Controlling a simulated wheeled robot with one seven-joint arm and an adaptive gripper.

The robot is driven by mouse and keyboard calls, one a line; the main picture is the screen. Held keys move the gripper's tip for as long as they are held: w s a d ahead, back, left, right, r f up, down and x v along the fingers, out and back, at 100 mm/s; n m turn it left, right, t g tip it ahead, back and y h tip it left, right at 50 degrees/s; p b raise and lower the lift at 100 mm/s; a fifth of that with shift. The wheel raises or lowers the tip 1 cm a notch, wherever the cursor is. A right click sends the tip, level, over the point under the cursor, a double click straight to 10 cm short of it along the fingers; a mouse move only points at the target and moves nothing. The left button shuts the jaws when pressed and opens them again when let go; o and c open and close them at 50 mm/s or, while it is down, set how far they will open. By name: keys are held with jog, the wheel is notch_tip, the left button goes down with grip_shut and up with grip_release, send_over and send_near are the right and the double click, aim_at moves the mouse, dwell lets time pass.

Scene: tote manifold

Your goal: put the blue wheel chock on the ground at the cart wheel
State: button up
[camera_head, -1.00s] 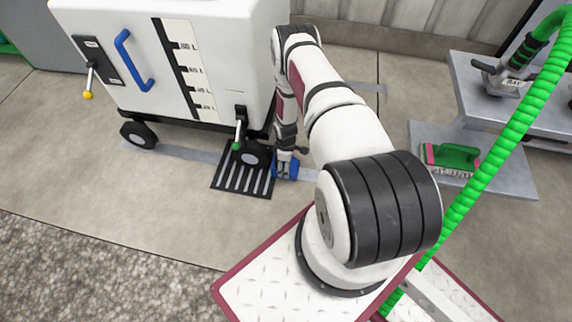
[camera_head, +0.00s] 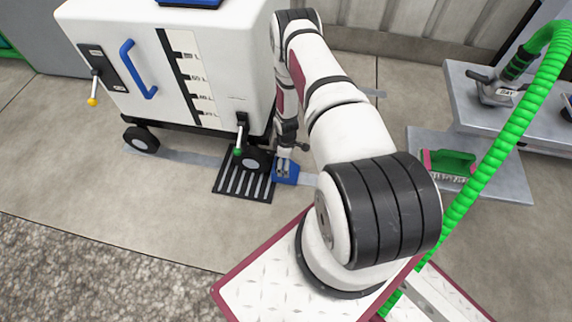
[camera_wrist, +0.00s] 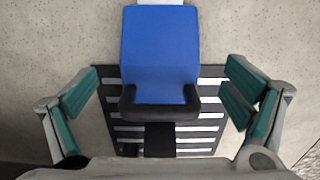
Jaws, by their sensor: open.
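The blue wheel chock (camera_head: 287,172) sits on the ground at the right edge of the black slotted grate, just right of the cart wheel (camera_head: 257,158). In the wrist view the blue chock (camera_wrist: 160,50) lies centred, with a black part at its near end. My gripper (camera_wrist: 160,92) is open, with its teal finger pads well apart on either side and clear of the chock. In the head view my gripper (camera_head: 285,151) is just above and behind the chock. Whether the chock touches the wheel is hard to tell.
The white cart (camera_head: 190,60) stands at the left, with a blue handle and a green-tipped lever beside the wheel. The slotted grate (camera_head: 243,184) lies under the wheel. A grey shelf (camera_head: 500,190) with a green brush (camera_head: 449,161) and a green hose (camera_head: 490,160) are at the right.

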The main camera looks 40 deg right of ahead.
notch_tip(320, 180, up, 6)
jog(key=p, duration=0.2)
jog(key=shift+r, duration=0.1)
dwell(0.5)
